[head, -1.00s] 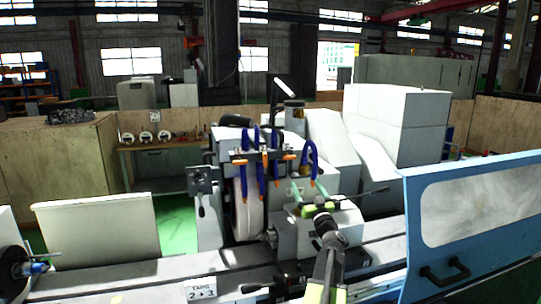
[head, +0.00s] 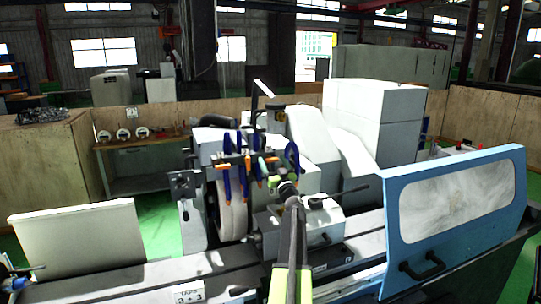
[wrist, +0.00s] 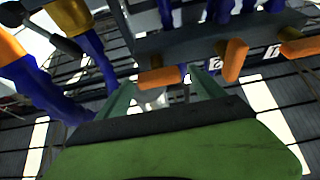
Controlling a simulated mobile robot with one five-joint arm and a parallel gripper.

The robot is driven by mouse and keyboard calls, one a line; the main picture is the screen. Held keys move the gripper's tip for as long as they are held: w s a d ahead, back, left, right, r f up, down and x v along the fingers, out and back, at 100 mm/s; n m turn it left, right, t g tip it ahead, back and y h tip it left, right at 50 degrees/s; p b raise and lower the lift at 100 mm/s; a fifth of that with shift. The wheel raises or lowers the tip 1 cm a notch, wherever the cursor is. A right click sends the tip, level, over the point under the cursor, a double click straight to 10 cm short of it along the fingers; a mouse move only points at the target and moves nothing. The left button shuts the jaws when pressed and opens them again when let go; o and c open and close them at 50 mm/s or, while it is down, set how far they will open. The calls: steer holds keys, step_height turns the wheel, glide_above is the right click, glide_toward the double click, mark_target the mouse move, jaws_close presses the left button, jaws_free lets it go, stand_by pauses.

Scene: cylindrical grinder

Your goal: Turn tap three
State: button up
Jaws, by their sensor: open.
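A row of taps with orange handles sits on a dark bar (head: 240,160) above the grinding wheel (head: 232,212), with blue hoses (head: 226,180) hanging from it. In the wrist view one orange handle (wrist: 160,77) lies between the fingertips of my gripper (wrist: 163,84), or just beyond them; contact is unclear. Another orange handle (wrist: 235,60) hangs tilted to its right, and a third (wrist: 303,47) is at the right edge. Small white tags sit by the taps, too small to read surely. In the head view my gripper (head: 271,181) is at the bar, its fingers open.
A placard (head: 188,294) about taps stands on the machine bed at lower left. A blue guard door (head: 455,205) stands to the right. A dark lever (head: 340,194) sticks out right of my arm. Blue hoses crowd the bar beside my gripper.

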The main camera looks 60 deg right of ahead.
steer(key=shift+x, duration=0.85)
steer(key=shift+s, duration=0.1)
steer(key=c, duration=1.4)
